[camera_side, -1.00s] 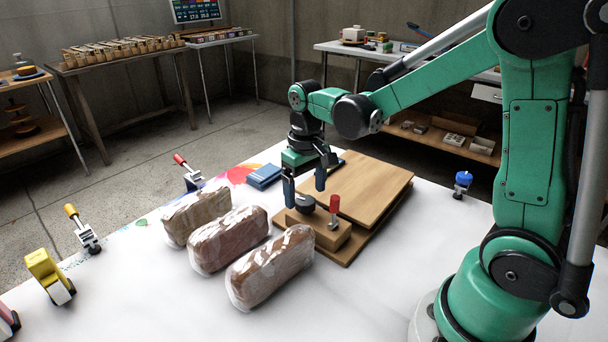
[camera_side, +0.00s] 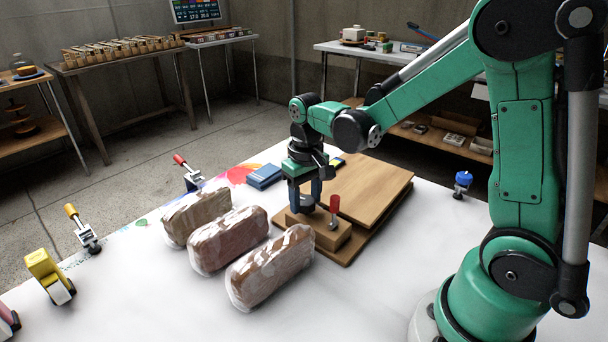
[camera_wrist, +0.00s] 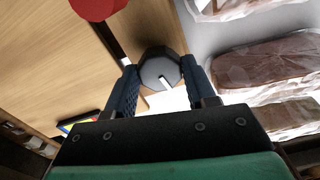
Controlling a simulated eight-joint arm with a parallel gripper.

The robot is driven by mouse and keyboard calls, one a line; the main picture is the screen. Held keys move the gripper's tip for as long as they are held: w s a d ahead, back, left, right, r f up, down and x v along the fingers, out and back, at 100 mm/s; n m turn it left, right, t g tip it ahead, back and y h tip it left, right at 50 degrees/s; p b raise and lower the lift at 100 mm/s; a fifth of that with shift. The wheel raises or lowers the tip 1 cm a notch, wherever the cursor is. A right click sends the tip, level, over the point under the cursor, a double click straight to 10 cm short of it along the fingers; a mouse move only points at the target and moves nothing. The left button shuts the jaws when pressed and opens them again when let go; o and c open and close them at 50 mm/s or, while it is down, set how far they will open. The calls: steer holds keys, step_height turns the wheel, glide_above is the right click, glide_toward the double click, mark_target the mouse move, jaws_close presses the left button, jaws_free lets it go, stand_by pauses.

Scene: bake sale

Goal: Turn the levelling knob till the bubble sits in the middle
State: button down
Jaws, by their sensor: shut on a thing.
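My gripper (camera_side: 305,195) is shut on the dark round levelling knob, its two blue-grey fingers on either side of it. In the wrist view the knob (camera_wrist: 160,72) sits between the fingertips of my gripper (camera_wrist: 160,90), with a white mark on its top. The knob is on a wooden block (camera_side: 330,238) on the wooden board (camera_side: 365,190). In the side view the fingers mostly hide the knob. A blue and yellow item (camera_side: 337,162), partly hidden behind my gripper, lies at the board's far end; I cannot tell whether it holds the bubble.
Several wrapped loaves (camera_side: 228,238) lie just left. A blue stack (camera_side: 264,176) is behind. The white table's front (camera_side: 350,300) is clear.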

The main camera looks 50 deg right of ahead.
mark_target(306, 200)
steer(key=shift+c, duration=1.4)
jaws_free()
steer(key=shift+r, duration=0.1)
steer(key=shift+r, duration=2.75)
steer(key=shift+s+a+r+t, duration=0.25)
steer(key=shift+t, duration=0.05)
steer(key=shift+s+a+r+n+t, duration=0.35)
steer(key=shift+s+a+t, duration=0.45)
steer(key=shift+t, duration=0.3)
steer(key=shift+s+a+r+n+t, duration=0.2)
steer(key=shift+s+a+n+t, duration=0.25)
steer(key=shift+s+a+t, duration=0.5)
steer(key=shift+s+a+r+n+t, duration=0.35)
steer(key=shift+s+a+t, duration=0.3)
steer(key=shift+t, duration=0.6)
steer(key=shift+s+d, duration=0.1)
